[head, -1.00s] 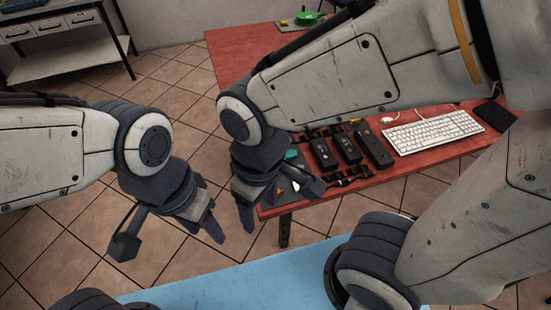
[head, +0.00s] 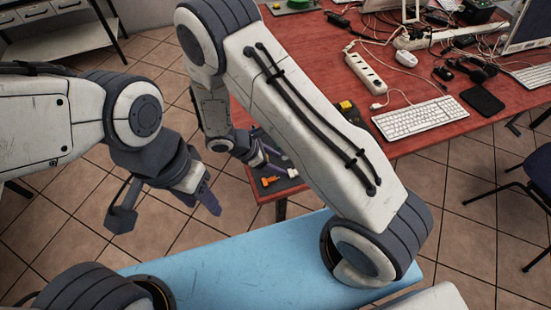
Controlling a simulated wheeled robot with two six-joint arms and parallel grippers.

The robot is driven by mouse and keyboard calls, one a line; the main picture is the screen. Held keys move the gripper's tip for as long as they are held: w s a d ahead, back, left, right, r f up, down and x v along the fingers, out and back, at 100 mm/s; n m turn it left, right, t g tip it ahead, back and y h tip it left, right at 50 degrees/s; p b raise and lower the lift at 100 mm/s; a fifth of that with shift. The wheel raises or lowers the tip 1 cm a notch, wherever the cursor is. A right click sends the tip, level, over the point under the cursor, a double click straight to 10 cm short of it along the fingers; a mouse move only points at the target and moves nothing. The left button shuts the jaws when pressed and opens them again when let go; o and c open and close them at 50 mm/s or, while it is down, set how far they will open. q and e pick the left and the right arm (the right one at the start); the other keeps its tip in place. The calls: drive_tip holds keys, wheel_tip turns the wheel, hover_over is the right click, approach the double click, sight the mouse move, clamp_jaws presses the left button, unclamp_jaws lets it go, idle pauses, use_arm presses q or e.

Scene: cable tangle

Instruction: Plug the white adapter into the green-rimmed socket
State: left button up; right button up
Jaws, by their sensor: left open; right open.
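My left gripper (head: 207,197) is open and empty, hanging over the tiled floor left of the red table. My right gripper (head: 268,160) is open at the table's near left corner, partly hidden by my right forearm. By its fingers lie an orange piece (head: 270,181) and a small white piece (head: 292,172), too small to identify. A white power strip (head: 366,74) lies mid-table; no green rim can be made out on it. A rounded white device (head: 406,58) sits right of it; I cannot tell whether it is the adapter.
The red table (head: 320,45) carries a white keyboard (head: 420,118), a black pad (head: 483,99) and tangled cables at the back. A second white strip (head: 425,37) lies there. A dark chair (head: 520,195) stands right. My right arm hides part of the table's left side.

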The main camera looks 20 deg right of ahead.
sight(292, 172)
drive_tip(key=b+x, duration=0.5)
drive_tip(key=x, duration=0.2)
drive_tip(key=shift+a+f+b, duration=0.1)
drive_tip(key=shift+b, duration=0.25)
drive_tip(key=shift+b+x, duration=0.7)
drive_tip(key=shift+x, duration=0.1)
clamp_jaws()
drive_tip(key=shift+r+p, duration=2.85)
drive_tip(key=shift+r, duration=0.8)
